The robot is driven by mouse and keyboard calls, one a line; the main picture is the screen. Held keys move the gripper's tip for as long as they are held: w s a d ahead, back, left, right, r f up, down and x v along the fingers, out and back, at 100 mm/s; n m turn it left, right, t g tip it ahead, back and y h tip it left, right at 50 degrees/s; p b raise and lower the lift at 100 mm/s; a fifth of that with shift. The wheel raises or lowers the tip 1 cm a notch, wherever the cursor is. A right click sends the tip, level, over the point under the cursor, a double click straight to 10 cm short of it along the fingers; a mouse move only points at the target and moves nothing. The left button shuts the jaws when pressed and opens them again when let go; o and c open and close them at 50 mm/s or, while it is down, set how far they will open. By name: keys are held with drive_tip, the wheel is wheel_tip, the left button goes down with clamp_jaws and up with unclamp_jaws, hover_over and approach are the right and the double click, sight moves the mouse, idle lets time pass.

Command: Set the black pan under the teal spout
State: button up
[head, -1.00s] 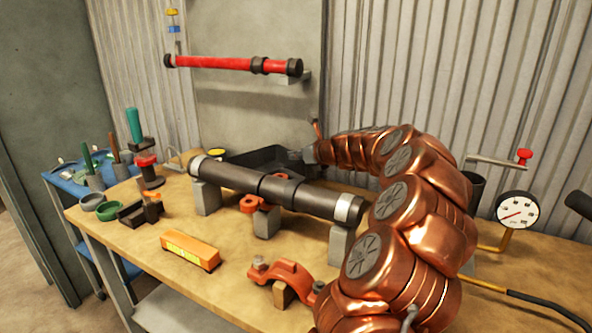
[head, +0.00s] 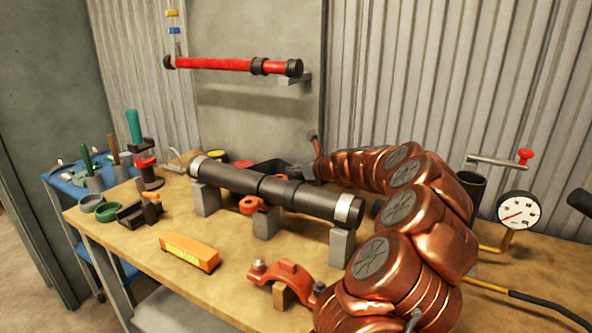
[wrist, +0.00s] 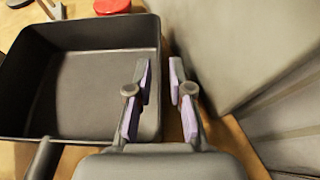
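The black pan (head: 268,167) sits at the back of the workbench behind the dark pipe, partly hidden by the pipe and my arm. In the wrist view the pan (wrist: 100,80) fills the left side, level and empty. My gripper (wrist: 161,75) has one finger on each side of the pan's right wall, with small gaps visible between the pads and the wall. In the head view it is largely hidden behind the pipe. A teal upright cylinder (head: 133,126) stands at the far left; I cannot tell whether it is the teal spout.
The dark pipe (head: 280,190) rests on grey blocks across the bench. A red lid (wrist: 112,6) lies just behind the pan. A grey surface (wrist: 240,45) stands close right of my gripper. A gauge (head: 517,210) is at the right.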

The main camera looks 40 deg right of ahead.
drive_tip(key=shift+o, duration=0.6)
